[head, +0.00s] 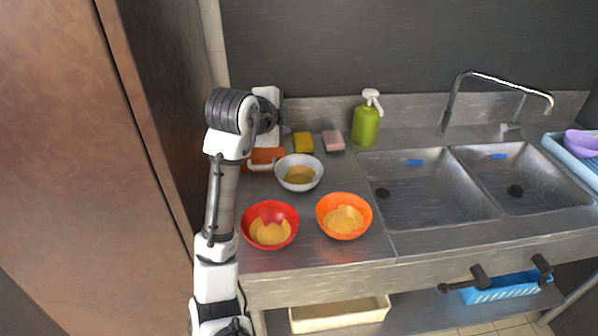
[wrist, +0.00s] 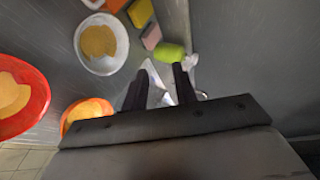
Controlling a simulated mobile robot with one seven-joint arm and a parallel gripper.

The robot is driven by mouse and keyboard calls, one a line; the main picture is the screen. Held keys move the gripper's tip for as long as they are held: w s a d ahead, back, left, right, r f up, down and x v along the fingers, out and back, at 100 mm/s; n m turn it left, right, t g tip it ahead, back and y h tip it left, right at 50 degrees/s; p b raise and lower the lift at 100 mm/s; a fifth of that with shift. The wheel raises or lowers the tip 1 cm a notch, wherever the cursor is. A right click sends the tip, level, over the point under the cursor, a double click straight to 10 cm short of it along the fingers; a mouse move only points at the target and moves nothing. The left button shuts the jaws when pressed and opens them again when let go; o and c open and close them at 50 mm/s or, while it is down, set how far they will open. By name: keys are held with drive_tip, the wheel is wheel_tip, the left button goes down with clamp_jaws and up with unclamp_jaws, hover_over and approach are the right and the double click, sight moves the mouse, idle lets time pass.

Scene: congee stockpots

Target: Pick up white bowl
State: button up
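The white bowl (head: 299,159) stands upright on the steel counter, with yellow-brown contents inside. It also shows at the upper left in the wrist view (wrist: 101,67). My gripper (wrist: 161,82) is open, with its two fingers apart and nothing visible between them. In the head view my wrist is above the back left of the counter, up and left of the white bowl, and the fingertips are hard to make out. In the wrist view the bowl lies left of the fingers and apart from them.
A red bowl (head: 248,222) and an orange bowl (head: 362,217) stand in front of the white one. Behind are an orange item (head: 262,155), a yellow sponge (head: 303,142), a pink sponge (head: 333,140) and a green soap bottle (head: 366,126). A double sink (head: 425,195) is right.

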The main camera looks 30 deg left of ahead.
sight(289, 184)
drive_tip(key=s+f+m+g+h, duration=0.1)
drive_tip(key=s+f+m+g, duration=0.35)
drive_tip(key=f+g, duration=0.2)
drive_tip(key=shift+n+t, duration=0.25)
drive_tip(key=b+x, duration=0.3)
drive_tip(key=x, duration=0.1)
drive_tip(key=b+x, duration=0.3)
drive_tip(key=x, duration=0.2)
drive_tip(key=b+x, duration=0.3)
drive_tip(key=x, duration=0.2)
drive_tip(key=shift+s+d+f, duration=0.2)
drive_tip(key=shift+s+f, duration=0.05)
drive_tip(key=shift+s, duration=0.1)
drive_tip(key=shift+r, duration=0.1)
clamp_jaws()
